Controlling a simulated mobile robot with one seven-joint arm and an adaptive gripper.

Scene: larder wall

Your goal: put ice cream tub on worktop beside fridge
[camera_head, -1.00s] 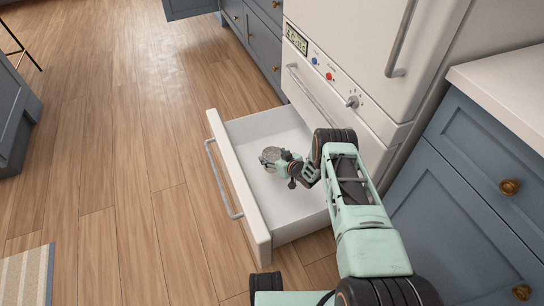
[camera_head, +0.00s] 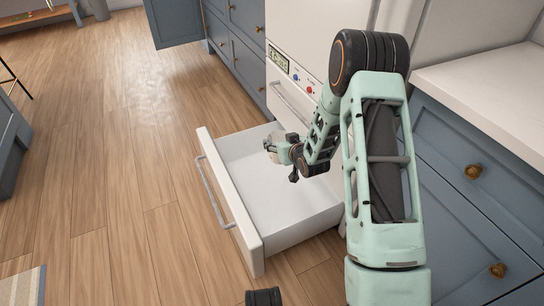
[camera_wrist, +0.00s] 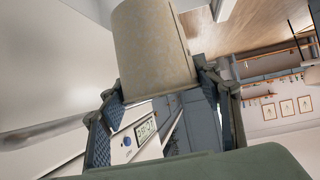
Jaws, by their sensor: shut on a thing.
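The ice cream tub (camera_wrist: 150,42), a pale beige speckled round container, is between the fingers of my gripper (camera_wrist: 158,85) in the wrist view. My gripper is shut on it. In the head view my gripper (camera_head: 283,150) is above the open, white freezer drawer (camera_head: 230,205), and the tub is small and mostly hidden there. The white fridge (camera_head: 297,28) stands behind the drawer. The white worktop (camera_head: 490,85) is to the right of the fridge, on blue cabinets. The part of its top in view is bare.
The drawer sticks out over the wooden floor, with its inside looking empty where visible. Blue cabinets (camera_head: 228,30) stand left of the fridge, one with its door open (camera_head: 178,24). The floor (camera_head: 110,150) to the left is clear.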

